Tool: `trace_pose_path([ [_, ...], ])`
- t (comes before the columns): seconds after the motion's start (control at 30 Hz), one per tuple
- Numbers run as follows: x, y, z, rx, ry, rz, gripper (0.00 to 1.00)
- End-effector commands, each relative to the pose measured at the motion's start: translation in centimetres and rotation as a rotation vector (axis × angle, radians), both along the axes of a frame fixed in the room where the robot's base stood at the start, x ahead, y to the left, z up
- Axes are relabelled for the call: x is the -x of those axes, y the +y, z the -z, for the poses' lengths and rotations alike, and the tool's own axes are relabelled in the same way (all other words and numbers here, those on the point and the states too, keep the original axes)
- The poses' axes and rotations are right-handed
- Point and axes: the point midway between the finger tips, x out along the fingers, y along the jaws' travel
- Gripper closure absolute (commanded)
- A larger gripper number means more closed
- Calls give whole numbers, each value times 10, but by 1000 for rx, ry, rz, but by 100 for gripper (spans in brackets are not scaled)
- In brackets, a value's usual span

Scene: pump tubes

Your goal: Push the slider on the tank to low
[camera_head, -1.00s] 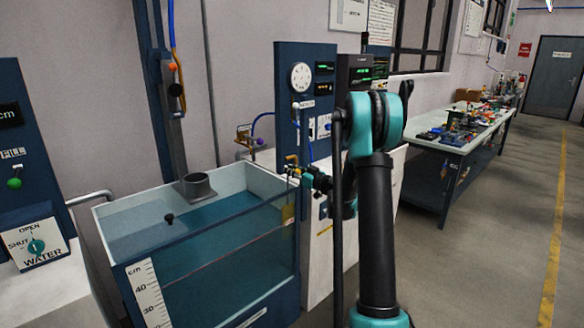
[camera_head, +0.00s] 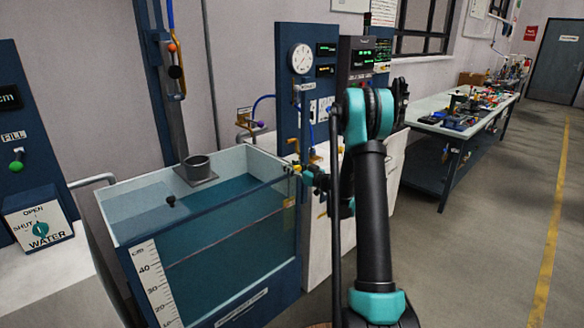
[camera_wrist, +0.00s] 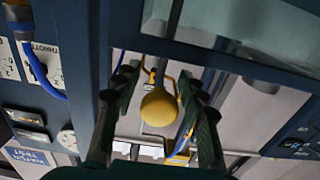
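The tank (camera_head: 146,292) is a clear-walled box of blue-green water in a dark blue frame, with a white cm scale (camera_head: 156,278) on its front. My gripper (camera_head: 303,178) is at the tank's right end, partly hidden by my arm. In the wrist view, its two dark fingers (camera_wrist: 157,74) are spread apart. A yellow ball knob (camera_wrist: 159,106) on a rod sits between them, with gaps visible on both sides. I cannot tell whether this knob is the slider. No "low" mark is readable.
A blue panel with a round gauge (camera_head: 300,59) and displays stands behind the gripper. A grey cup-like fitting (camera_head: 197,167) and a black knob (camera_head: 171,201) are at the tank's top. A cluttered bench (camera_head: 465,112) stands at right. The floor at right is clear.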

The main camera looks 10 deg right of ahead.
Motion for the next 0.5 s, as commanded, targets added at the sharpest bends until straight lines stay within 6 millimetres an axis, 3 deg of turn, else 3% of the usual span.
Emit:
trace_pose_path([
  [0.27, 3, -3, -1, -1, 0, 1, 59],
  [0.5, 32, -25, -1, -1, 0, 4, 59],
])
